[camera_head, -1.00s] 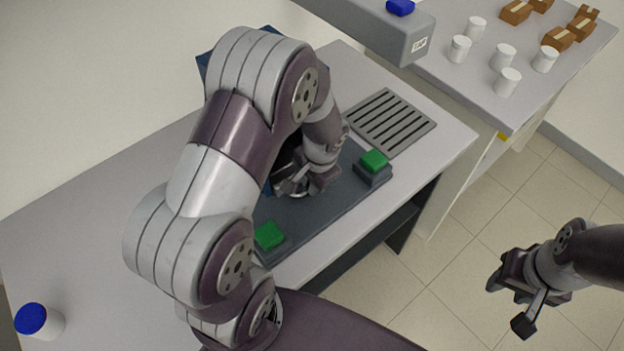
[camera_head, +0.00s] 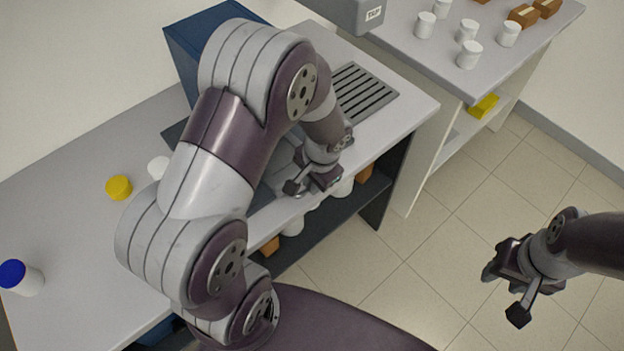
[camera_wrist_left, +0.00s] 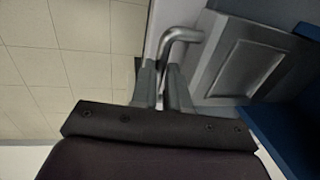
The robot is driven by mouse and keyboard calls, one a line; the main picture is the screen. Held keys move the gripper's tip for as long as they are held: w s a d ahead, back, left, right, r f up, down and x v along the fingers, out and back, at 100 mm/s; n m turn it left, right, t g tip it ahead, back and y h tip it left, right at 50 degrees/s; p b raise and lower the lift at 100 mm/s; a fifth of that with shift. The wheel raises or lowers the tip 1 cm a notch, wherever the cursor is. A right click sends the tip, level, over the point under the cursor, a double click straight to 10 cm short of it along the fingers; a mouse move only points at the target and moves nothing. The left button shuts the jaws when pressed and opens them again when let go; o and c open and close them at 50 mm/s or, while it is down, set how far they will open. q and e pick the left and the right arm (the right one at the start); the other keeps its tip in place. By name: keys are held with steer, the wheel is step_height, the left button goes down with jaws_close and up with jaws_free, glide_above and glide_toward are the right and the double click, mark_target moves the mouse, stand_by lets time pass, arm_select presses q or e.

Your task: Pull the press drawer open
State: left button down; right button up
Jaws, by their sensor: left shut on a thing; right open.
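The blue press (camera_head: 190,62) stands at the back of the bench, partly hidden by my left arm. A blue surface (camera_wrist_left: 292,125) also shows at the right of the left wrist view. The grey drawer (camera_wrist_left: 240,68), with a square recess, lies beside that blue surface; how far out it is I cannot tell. A bent metal bar handle (camera_wrist_left: 182,35) is at its edge. My left gripper (camera_head: 312,182) is shut on this handle, with its fingers (camera_wrist_left: 162,88) on either side of the bar. My right gripper (camera_head: 503,285) is open and empty above the floor.
A blue-lidded jar (camera_head: 22,277) and a yellow lid (camera_head: 118,188) are on the bench at left. A slotted grate (camera_head: 362,92) lies right of the press. White jars (camera_head: 468,54) stand on the side table. The floor at right is clear.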

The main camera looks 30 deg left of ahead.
arm_select(q)
steer(key=c, duration=1.1)
jaws_free()
steer(key=shift+d+r, duration=0.1)
steer(key=shift+d, duration=0.05)
steer(key=shift+r, duration=0.15)
steer(key=r, duration=0.4)
steer(key=d+r, duration=0.1)
steer(key=r, duration=0.3)
steer(key=s+d+r, duration=0.1)
steer(key=r, duration=0.3)
steer(key=shift+d+r, duration=0.1)
steer(key=shift+d, duration=0.1)
